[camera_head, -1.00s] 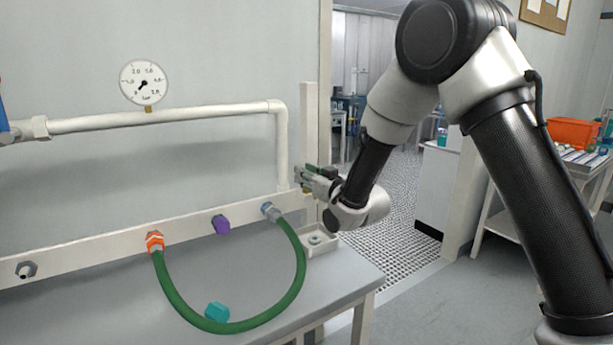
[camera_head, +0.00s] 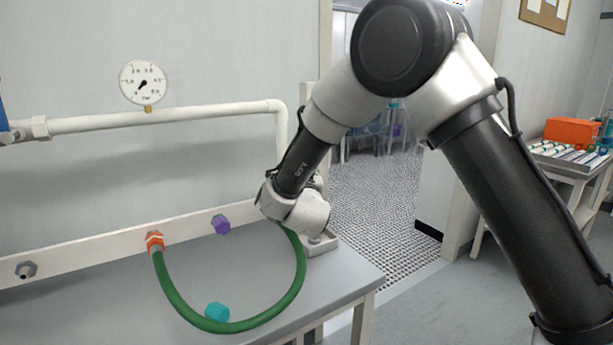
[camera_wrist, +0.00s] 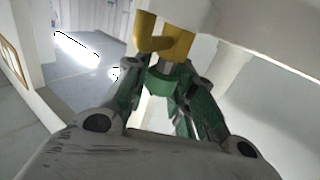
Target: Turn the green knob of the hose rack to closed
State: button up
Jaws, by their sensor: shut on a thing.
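The green knob (camera_wrist: 160,82) shows in the wrist view as a green ring under a grey stem and a yellow fitting (camera_wrist: 165,42). My gripper (camera_wrist: 163,92) is around it, with a finger on each side, shut on the knob. Which way the knob is turned cannot be told. In the head view my wrist hides the gripper and the knob at the right end of the white rack rail (camera_head: 80,255).
A green hose (camera_head: 225,325) hangs in a loop from an orange-banded fitting (camera_head: 155,241) toward my wrist. A purple knob (camera_head: 221,224) and a teal piece (camera_head: 217,312) are nearby. A gauge (camera_head: 143,82) sits on the white pipe (camera_head: 180,116) above.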

jog(key=shift+m+h, duration=0.4)
jog(key=shift+h, duration=0.3)
jog(key=o, duration=1.1)
jog(key=shift+c, duration=0.2)
jog(key=s, duration=1.2)
